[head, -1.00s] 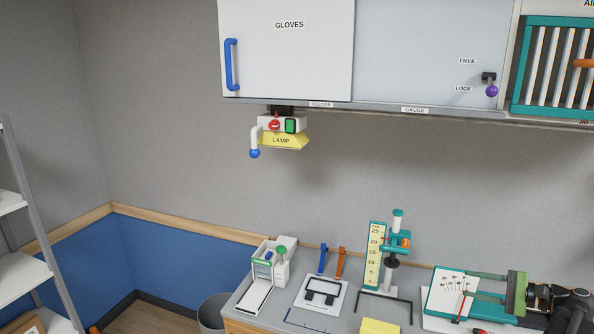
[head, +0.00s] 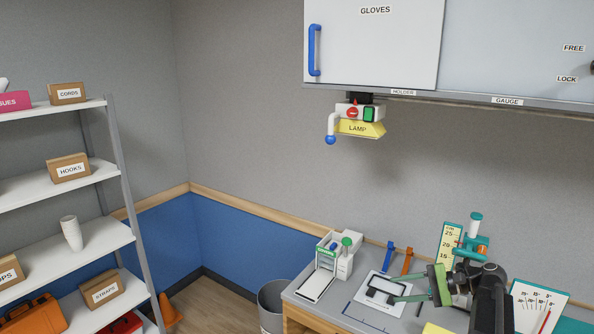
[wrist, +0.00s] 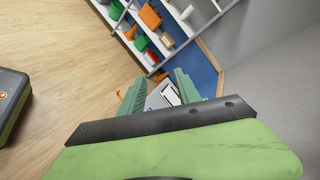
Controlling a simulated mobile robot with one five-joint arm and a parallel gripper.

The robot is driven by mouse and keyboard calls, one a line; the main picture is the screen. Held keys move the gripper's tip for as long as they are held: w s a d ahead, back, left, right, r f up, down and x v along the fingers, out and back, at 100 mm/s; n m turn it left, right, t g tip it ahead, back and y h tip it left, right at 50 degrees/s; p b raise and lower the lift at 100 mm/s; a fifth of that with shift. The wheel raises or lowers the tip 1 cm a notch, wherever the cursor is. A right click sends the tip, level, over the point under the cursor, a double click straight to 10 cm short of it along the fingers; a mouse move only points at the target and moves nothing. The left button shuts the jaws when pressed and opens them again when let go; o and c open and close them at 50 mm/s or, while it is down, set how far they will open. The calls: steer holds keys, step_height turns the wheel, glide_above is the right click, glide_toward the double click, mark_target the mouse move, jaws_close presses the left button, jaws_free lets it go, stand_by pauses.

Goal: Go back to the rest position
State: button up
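My gripper (head: 396,289) is in the lower right of the head view, with its green fingers pointing left. The fingers stand apart with nothing seen held between them. It is in front of the bench (head: 303,289), and it overlaps the white plate with the black frame (head: 371,304) in the picture. In the wrist view, both fingers of my gripper (wrist: 160,84) show with a gap, and pale items on the bench lie behind them.
A shelf rack (head: 124,190) with boxes stands at the left. A grey bin (head: 271,305) is beside the bench.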

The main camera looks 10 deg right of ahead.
steer(key=s+a+f+n+g+h+b, duration=0.1)
steer(key=a+f+n+g+h, duration=0.1)
steer(key=a+f, duration=0.5)
steer(key=s+a+f+n+g+h+b, duration=0.1)
steer(key=s+a+f+n+g+h, duration=0.15)
steer(key=a, duration=0.95)
steer(key=s+a+f+n+g+h+b, duration=0.1)
steer(key=a+f+n+g+b, duration=0.15)
steer(key=a+f, duration=0.5)
step_height(320, 180, down, 2)
steer(key=s+a+n+h, duration=0.2)
steer(key=s+n+h, duration=0.1)
steer(key=h, duration=0.1)
steer(key=d+f+n+t+h, duration=0.1)
steer(key=d+h, duration=0.2)
steer(key=d, duration=0.3)
steer(key=shift+w+d+n, duration=0.2)
steer(key=shift+w+n, duration=0.1)
steer(key=shift+w, duration=0.1)
